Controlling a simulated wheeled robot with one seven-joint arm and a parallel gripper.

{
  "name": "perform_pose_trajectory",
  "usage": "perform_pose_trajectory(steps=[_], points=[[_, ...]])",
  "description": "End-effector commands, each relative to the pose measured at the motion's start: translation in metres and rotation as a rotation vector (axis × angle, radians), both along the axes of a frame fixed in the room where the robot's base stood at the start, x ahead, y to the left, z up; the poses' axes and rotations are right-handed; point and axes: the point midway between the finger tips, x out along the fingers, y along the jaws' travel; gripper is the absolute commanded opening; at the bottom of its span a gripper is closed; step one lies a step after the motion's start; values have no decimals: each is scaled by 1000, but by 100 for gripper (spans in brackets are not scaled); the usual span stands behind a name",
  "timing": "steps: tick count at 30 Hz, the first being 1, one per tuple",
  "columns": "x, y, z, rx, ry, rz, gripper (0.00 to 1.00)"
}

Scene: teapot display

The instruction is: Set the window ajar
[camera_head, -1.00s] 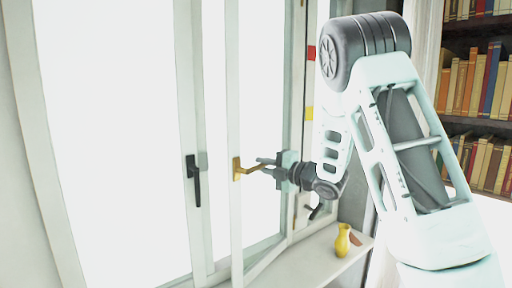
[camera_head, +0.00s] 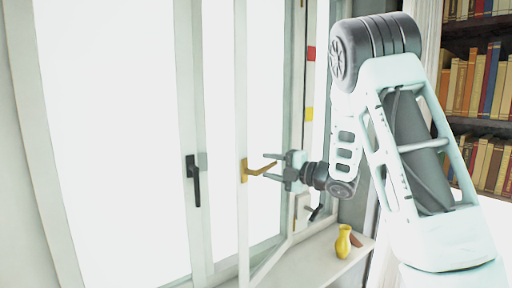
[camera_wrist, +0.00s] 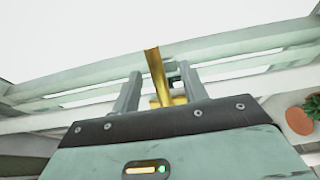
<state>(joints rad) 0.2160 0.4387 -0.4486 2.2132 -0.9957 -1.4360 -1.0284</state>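The right window sash (camera_head: 242,110) stands swung out from its frame, with a gap along its lower edge. Its brass handle (camera_head: 258,169) sits on the sash's free edge and points toward my gripper (camera_head: 269,166). In the wrist view the handle (camera_wrist: 156,72) lies between the two fingers of my gripper (camera_wrist: 158,90), with space at both sides. The gripper is open around the handle, not clamped on it. The left sash has a dark handle (camera_head: 193,180) that hangs down.
A bookshelf (camera_head: 478,122) is at the right. In the wrist view a plant (camera_wrist: 313,104) and a terracotta round shape (camera_wrist: 299,121) show at the right edge.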

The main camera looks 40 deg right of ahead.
Motion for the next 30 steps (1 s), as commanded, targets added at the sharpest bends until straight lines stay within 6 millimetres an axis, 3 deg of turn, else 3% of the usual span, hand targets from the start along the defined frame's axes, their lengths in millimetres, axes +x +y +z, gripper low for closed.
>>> perform_pose_trajectory(steps=[8, 30], points=[[-4, -1, -1, 0, 0, 0, 44], [-56, -22, -1, 0, -2, 0, 44]])
